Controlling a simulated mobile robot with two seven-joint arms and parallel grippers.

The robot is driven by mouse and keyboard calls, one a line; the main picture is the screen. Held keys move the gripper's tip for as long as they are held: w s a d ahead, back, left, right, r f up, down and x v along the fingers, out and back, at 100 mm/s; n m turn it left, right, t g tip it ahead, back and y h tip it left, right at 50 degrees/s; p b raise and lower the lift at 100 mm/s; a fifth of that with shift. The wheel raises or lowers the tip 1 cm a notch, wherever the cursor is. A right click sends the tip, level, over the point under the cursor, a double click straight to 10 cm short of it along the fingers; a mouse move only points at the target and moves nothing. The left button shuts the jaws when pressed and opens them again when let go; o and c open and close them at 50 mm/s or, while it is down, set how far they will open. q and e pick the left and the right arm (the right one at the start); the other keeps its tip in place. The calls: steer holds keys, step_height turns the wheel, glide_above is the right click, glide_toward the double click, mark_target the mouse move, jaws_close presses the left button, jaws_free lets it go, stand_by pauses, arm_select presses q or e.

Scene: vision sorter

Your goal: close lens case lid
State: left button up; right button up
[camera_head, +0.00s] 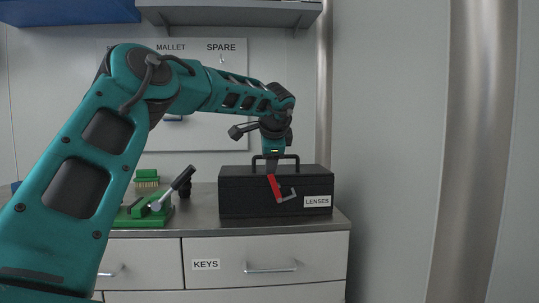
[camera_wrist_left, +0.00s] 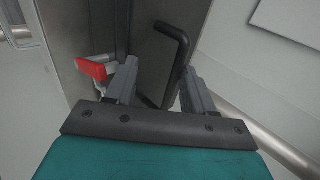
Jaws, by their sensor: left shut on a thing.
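The lens case (camera_head: 240,200) is a black box with a "LENSES" label, standing on the counter. Its lid looks down in the head view. A black handle (camera_head: 298,160) rises from the top; it also shows in the left wrist view (camera_wrist_left: 182,45). A red latch lever (camera_head: 273,187) with a bare metal hook hangs on the case's front; it also shows in the left wrist view (camera_wrist_left: 92,68). My left gripper (camera_head: 272,172) points down at the case's top middle. Its fingers (camera_wrist_left: 160,82) are on either side of the handle, shut on it. The exact contact is partly hidden.
A green fixture (camera_head: 140,216) with a dark-handled tool (camera_head: 178,186) stands left of the case. A green brush (camera_head: 147,178) is behind it. A "KEYS" drawer (camera_head: 225,265) lies below the counter. A grey shelf (camera_head: 235,14) hangs above, and a metal post (camera_head: 325,90) rises behind the case.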

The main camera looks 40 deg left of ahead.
arm_select(q)
steer(key=shift+s+f, duration=0.15)
steer(key=shift+f, duration=0.45)
steer(key=p+v, duration=0.1)
steer(key=v, duration=1.2)
steer(key=shift+r, duration=0.55)
